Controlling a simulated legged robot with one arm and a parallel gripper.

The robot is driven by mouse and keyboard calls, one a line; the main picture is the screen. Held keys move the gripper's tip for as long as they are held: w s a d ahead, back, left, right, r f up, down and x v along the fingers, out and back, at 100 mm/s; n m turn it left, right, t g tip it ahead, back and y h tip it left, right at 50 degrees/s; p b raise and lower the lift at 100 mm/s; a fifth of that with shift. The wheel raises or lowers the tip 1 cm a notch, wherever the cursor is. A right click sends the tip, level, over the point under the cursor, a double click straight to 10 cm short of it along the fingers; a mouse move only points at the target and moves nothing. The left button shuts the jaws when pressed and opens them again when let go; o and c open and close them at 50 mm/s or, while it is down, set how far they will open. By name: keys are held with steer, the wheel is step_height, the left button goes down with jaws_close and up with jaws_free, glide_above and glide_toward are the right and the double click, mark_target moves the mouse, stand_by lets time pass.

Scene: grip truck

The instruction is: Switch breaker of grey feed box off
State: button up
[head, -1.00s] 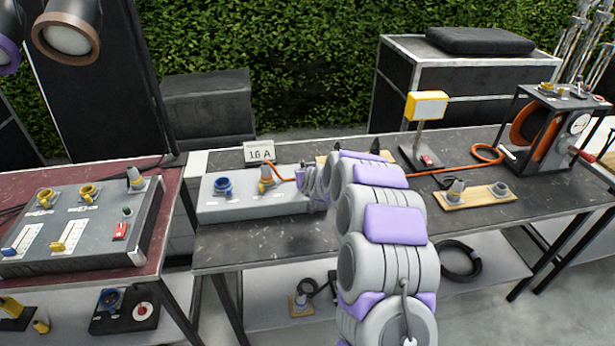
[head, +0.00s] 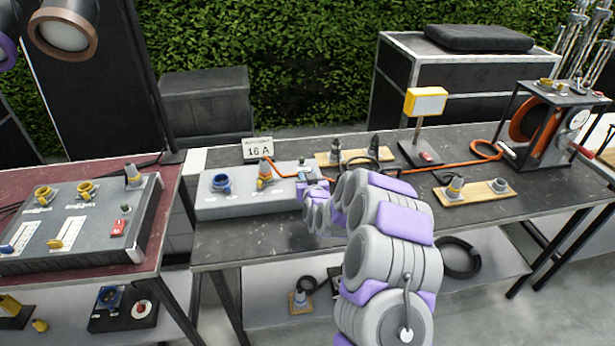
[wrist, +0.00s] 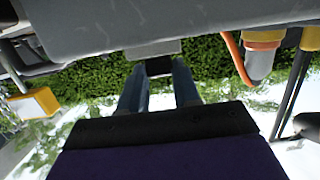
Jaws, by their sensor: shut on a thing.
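The grey feed box (head: 250,203) lies on the middle black table, with a blue socket (head: 221,183) and a grey-and-yellow plug (head: 264,178) on top. My gripper (head: 304,190) is at its right end in the head view. In the wrist view, the grey box (wrist: 90,30) fills the top, and my gripper (wrist: 159,76) reaches to its edge. Its two fingers are shut on a small dark part (wrist: 159,67) at that edge, which looks like the breaker. My wrist and fingers hide most of the breaker in the head view, so its position cannot be told.
A "16 A" sign (head: 258,149) stands behind the box. An orange cable (head: 445,166) runs from the plug across the table toward a reel (head: 533,122). Wooden boards with connectors (head: 480,194) lie to the right. Another grey panel (head: 75,225) with a red switch is at left.

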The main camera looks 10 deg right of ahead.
steer(key=shift+s+f, duration=0.1)
steer(key=shift+f, duration=0.1)
steer(key=o, duration=1.1)
steer(key=shift+r, duration=0.1)
steer(key=shift+c, duration=0.2)
